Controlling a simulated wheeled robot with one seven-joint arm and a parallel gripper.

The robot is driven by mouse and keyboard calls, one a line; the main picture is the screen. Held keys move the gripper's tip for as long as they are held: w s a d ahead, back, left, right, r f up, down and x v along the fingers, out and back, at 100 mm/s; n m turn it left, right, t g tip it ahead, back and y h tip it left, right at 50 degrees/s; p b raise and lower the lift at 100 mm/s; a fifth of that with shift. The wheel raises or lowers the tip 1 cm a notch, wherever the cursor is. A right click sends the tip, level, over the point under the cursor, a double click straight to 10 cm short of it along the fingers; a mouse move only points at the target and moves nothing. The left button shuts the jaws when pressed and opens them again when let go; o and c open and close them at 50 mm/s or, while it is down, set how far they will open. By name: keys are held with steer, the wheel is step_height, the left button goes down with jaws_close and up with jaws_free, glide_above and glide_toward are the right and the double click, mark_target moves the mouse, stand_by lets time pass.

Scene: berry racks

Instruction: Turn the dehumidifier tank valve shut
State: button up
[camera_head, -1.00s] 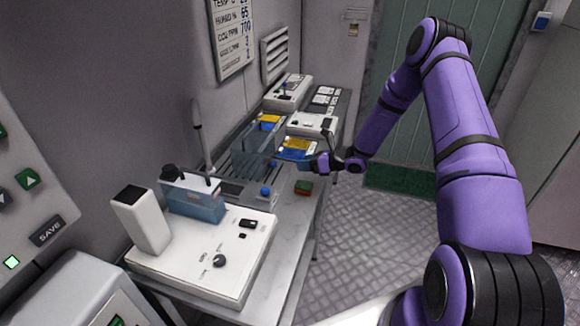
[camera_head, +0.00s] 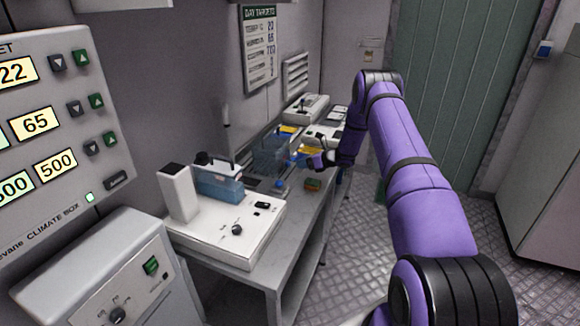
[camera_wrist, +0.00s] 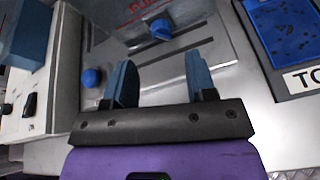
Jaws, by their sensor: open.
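My gripper (camera_wrist: 160,65) is open and empty in the wrist view, its two blue fingers apart over a grey metal surface. A blue knob (camera_wrist: 160,28) lies beyond the fingertips, apart from them. A second blue knob (camera_wrist: 91,77) is left of the left finger. I cannot tell for sure which knob is the dehumidifier tank valve. In the head view my gripper (camera_head: 314,161) is small, over the bench beside a clear tank (camera_head: 270,158). One blue knob (camera_head: 280,184) shows below that tank. A white unit with a blue-tinted tank (camera_head: 218,185) stands nearer.
A grey bench (camera_head: 275,262) runs along the wall. A small red and green block (camera_head: 313,185) lies near its right edge. A blue tray (camera_wrist: 285,25) is at right in the wrist view. A climate panel (camera_head: 62,115) hangs at left. The floor right of the bench is clear.

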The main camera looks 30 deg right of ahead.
mark_target(289, 164)
steer(key=shift+x, duration=2.9)
steer(key=c, duration=0.9)
